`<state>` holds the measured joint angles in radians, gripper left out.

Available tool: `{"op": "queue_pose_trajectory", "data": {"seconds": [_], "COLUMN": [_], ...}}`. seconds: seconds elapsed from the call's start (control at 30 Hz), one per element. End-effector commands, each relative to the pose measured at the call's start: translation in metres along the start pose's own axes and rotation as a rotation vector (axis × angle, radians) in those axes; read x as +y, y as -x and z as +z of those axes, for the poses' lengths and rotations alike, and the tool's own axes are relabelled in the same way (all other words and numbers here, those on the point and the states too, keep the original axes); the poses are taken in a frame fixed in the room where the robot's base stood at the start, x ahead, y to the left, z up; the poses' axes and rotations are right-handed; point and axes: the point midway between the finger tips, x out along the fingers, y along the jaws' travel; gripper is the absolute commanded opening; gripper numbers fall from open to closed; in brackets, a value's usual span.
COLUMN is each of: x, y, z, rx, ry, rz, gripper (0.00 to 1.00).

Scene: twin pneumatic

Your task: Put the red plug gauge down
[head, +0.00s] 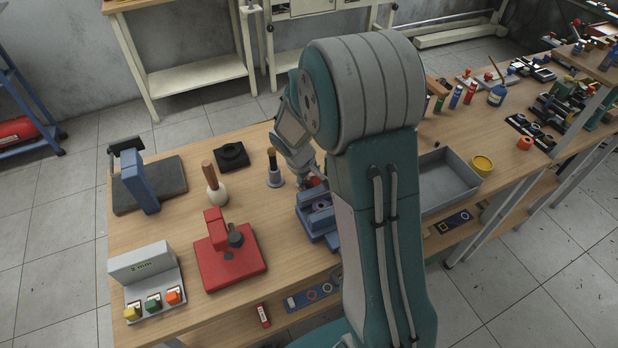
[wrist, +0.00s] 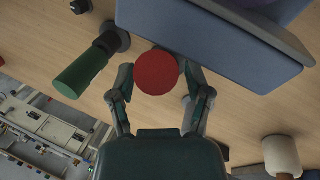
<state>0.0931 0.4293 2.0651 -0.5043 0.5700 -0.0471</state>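The red plug gauge (wrist: 156,74) shows in the wrist view as a round red end between the two fingers of my gripper (wrist: 158,84). The fingers sit close against it on both sides, and the rest of the gauge is hidden behind its red end. In the head view only a small red part of it (head: 313,182) shows, below my wrist and just behind the blue vise (head: 318,215). My arm hides most of the gripper there. Whether the gauge's lower end touches the bench cannot be told.
A grey tray (head: 446,192) is to the right.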

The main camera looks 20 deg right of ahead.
Motion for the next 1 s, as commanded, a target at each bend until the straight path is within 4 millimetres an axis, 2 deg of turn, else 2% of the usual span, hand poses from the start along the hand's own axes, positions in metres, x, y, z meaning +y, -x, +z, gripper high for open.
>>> {"op": "queue_pose_trajectory", "data": {"seconds": [0.23,0.37,0.7,1.0], "x": [-0.001,0.0,0.0,-0.001], "y": [-0.002,0.018,0.084,0.113], "z": [0.0,-0.001,0.004,0.008], "rx": [0.0,0.005,0.004,0.011], "ry": [0.0,-0.002,0.001,-0.011], "rz": [0.0,0.002,0.001,-0.001], "gripper": [0.65,0.65,0.65,0.65]}}
